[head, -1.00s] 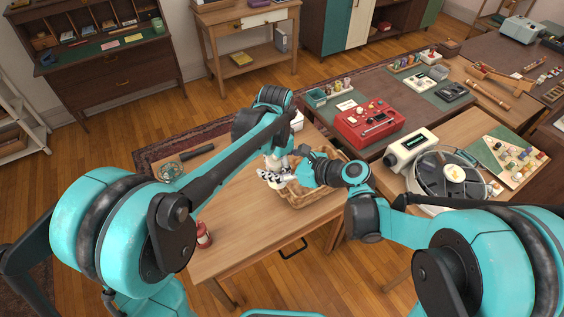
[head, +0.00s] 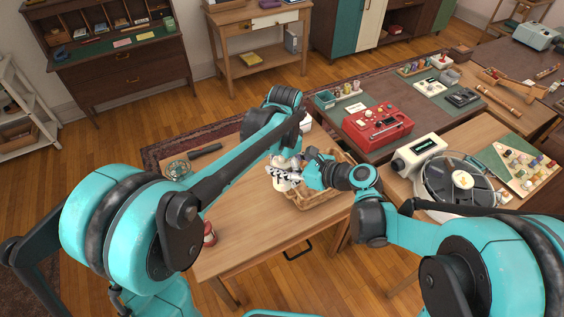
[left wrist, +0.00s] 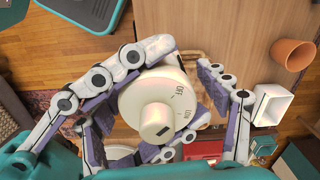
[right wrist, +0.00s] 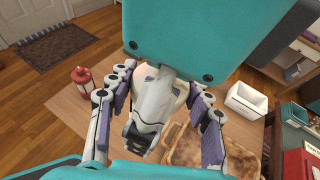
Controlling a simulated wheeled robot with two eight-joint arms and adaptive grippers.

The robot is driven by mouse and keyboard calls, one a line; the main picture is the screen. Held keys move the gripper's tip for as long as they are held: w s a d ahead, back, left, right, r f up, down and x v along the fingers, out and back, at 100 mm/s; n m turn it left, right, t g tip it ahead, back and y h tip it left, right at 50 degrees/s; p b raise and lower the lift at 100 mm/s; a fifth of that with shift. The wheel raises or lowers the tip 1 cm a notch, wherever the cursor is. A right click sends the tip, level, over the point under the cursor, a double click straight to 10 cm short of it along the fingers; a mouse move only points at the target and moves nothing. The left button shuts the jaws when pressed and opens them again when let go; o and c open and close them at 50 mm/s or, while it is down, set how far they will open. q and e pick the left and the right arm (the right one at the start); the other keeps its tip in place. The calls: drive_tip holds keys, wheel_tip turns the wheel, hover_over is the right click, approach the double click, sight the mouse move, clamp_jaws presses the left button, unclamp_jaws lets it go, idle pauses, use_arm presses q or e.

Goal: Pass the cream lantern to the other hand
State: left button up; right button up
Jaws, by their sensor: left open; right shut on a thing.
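The cream lantern (left wrist: 158,118) shows end-on in the left wrist view, its round knob facing the camera. My right gripper (right wrist: 160,82) is shut on it; its body is largely hidden by fingers in the right wrist view. My left gripper (left wrist: 168,64) is open, its fingers on either side of the lantern; I cannot tell whether they touch it. In the head view both grippers meet above the wooden table (head: 240,225), beside the wicker basket (head: 322,198), and the lantern is mostly covered there.
A red lantern (head: 209,234) stands near the table's front left edge. A white box (right wrist: 246,102) and a terracotta pot (left wrist: 292,52) are close by. A dark-handled tool (head: 205,151) lies at the back left. A side desk with a reel machine (head: 462,180) borders the right.

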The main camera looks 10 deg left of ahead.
use_arm(q)
wheel_tip(320, 180, up, 11)
drive_tip(key=shift+r, duration=0.15)
drive_tip(key=shift+a+r, duration=0.15)
drive_tip(key=shift+r, duration=0.05)
drive_tip(key=s+a+f+n+t, duration=0.3)
drive_tip(key=s+a, duration=0.3)
drive_tip(key=s, duration=0.2)
drive_tip(key=s+a+f+n+t, duration=0.4)
drive_tip(key=s+a+f+n, duration=0.1)
drive_tip(key=s, duration=0.3)
drive_tip(key=shift+a+f+n, duration=0.25)
drive_tip(key=shift+a+n, duration=0.45)
drive_tip(key=shift+a, duration=0.2)
drive_tip(key=shift+s, duration=0.15)
